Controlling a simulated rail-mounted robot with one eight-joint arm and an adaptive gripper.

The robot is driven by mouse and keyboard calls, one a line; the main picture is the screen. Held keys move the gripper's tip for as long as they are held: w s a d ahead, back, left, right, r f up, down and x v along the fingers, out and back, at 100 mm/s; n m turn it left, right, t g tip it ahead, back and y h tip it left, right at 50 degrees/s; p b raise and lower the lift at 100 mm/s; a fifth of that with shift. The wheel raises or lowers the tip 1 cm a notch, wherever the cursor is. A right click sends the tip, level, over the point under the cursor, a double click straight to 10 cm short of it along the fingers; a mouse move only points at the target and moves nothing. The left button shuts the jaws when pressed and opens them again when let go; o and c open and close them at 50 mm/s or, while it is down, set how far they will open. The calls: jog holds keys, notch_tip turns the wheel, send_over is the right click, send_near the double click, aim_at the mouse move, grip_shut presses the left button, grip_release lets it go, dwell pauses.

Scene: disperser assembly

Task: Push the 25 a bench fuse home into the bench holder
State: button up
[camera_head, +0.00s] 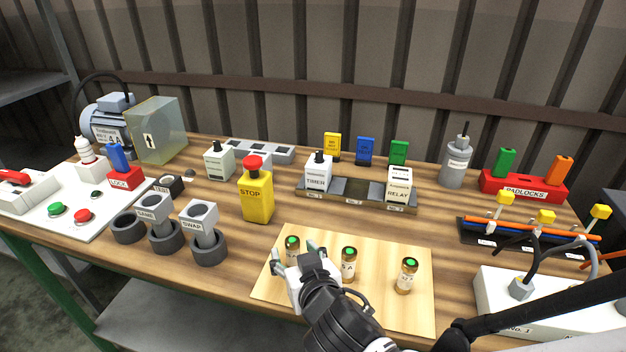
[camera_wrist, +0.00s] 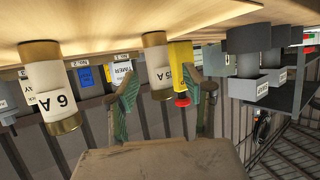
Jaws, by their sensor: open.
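A cream fuse with brass ends and a green top (camera_head: 292,243) stands on the pale wooden board, the leftmost of three. In the wrist view this fuse (camera_wrist: 158,68) shows a partly hidden label ending in "5 A". My gripper (camera_head: 295,258) is open, with one finger on either side of this fuse. In the wrist view the fingers (camera_wrist: 165,100) stand apart around its outline; contact cannot be told. A similar fuse marked 6 A (camera_wrist: 48,85) stands beside it, in the middle of the board (camera_head: 348,262). I cannot tell which fixture is the bench holder.
The third fuse (camera_head: 407,274) stands at the board's (camera_head: 378,303) right. A yellow stop box (camera_head: 257,198) stands behind my gripper. Grey round cups and blocks (camera_head: 205,240) stand to the left. A white cabled box (camera_head: 555,310) is at right. Bare tabletop lies between the board and relay rail.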

jog(key=shift+x, duration=1.1)
grip_shut()
jog(key=shift+r, duration=0.2)
